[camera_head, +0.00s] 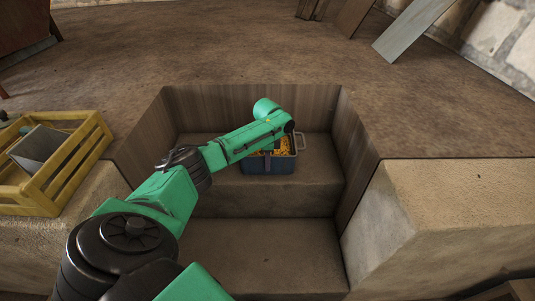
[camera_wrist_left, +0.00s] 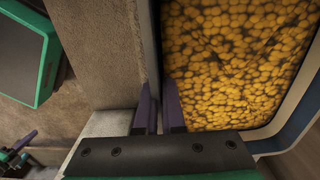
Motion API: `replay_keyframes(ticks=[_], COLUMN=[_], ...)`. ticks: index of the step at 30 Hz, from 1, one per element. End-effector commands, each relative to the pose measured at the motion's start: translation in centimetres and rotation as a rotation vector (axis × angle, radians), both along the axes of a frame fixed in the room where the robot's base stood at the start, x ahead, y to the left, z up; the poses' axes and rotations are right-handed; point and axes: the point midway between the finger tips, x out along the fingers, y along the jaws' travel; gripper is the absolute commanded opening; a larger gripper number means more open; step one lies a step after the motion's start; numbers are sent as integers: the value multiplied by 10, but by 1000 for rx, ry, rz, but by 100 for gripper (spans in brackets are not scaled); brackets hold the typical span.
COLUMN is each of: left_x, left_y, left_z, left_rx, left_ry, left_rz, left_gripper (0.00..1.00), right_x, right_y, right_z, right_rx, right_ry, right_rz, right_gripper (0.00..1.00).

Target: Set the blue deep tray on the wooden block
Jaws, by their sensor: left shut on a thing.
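The blue deep tray (camera_head: 270,166) is on or just above the upper step of the recess in the head view, partly hidden by my left arm. It is filled with small yellow-orange balls, which fill the right of the left wrist view, where its pale rim (camera_wrist_left: 291,122) also shows. My left gripper (camera_wrist_left: 158,95) is shut on the tray's wall, with one purple finger on each side. The arm covers most of this grip in the head view. I cannot pick out the wooden block with certainty.
The recess has wood-planked side walls and a lower step (camera_head: 265,255) that is bare. A yellow slatted crate (camera_head: 70,180) stands on the left ledge. The right ledge (camera_head: 455,205) is clear. Boards (camera_head: 410,28) lean at the back.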

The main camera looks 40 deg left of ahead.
Motion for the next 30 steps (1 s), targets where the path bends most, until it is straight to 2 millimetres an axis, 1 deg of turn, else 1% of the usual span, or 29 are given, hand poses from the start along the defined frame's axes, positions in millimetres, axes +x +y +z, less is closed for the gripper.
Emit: replay_keyframes(ticks=[12,19,22,23,26,29,30], left_x=[-2,-1,-1,-1,0,1,1], left_y=[-1,-1,-1,-1,0,0,0], left_z=[-2,0,4,6,20,43,55], left_rx=[-3,-2,-3,-3,-2,-1,0], left_ry=[8,4,4,4,2,-2,-3], left_rz=[-1,-1,-1,-1,0,0,-1], left_gripper=[0,0,0,0,0,0,0], right_x=[0,0,1,1,-2,-8,-11], right_y=[0,0,0,0,-4,-8,-9], right_z=[0,1,2,2,-11,-23,-29], right_rx=[0,0,0,0,-8,-15,-18], right_ry=[0,0,-5,-7,4,10,12], right_rz=[-1,-1,-1,-1,-4,-8,-10], right_gripper=[0,0,0,0,0,0,0])
